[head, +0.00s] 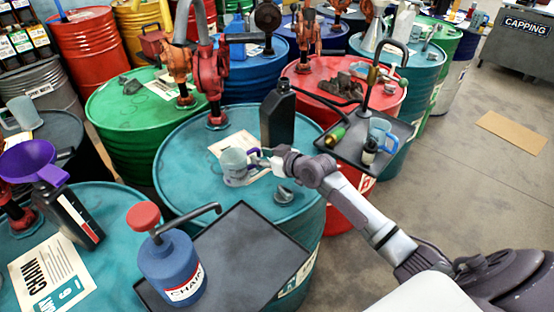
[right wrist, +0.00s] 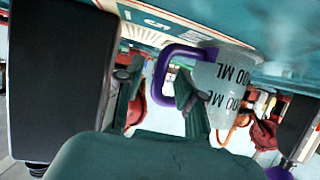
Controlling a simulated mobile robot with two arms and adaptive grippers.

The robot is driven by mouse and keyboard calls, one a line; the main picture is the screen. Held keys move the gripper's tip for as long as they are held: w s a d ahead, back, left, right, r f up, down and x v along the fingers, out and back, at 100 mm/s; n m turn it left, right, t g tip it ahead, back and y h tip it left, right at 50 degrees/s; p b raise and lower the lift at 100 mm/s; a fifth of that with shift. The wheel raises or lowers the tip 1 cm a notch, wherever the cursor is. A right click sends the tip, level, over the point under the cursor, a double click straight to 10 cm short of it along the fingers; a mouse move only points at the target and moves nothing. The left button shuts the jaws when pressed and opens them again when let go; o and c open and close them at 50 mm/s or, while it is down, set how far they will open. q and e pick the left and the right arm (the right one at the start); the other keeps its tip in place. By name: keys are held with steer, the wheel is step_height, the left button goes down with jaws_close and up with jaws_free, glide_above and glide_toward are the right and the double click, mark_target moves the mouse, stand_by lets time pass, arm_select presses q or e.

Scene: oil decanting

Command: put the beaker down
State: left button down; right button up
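The beaker (head: 233,164) is pale and translucent with a purple handle. It stands upright on the teal drum (head: 185,150) in the middle of the head view, by a paper sheet (head: 222,144). In the right wrist view the beaker (right wrist: 226,82) appears upside down, with its base against the drum top and "ML" marks on its side. My right gripper (head: 262,160) is at its handle side. In the wrist view the gripper's fingers (right wrist: 155,98) are apart, with the purple handle (right wrist: 163,68) between them and a gap beside it. My left gripper is not in view.
A black jug (head: 278,117) stands close behind my right gripper. A small grey item (head: 284,194) lies in front. A black tray (head: 245,240) with a blue pump can (head: 172,262) covers the drum's front. A red pump (head: 211,80) rises behind. Another tray (head: 350,150) is right.

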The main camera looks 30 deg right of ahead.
steer(key=v, duration=1)
steer(key=shift+r+b, duration=0.1)
steer(key=shift+b, duration=0.2)
steer(key=shift+s, duration=0.1)
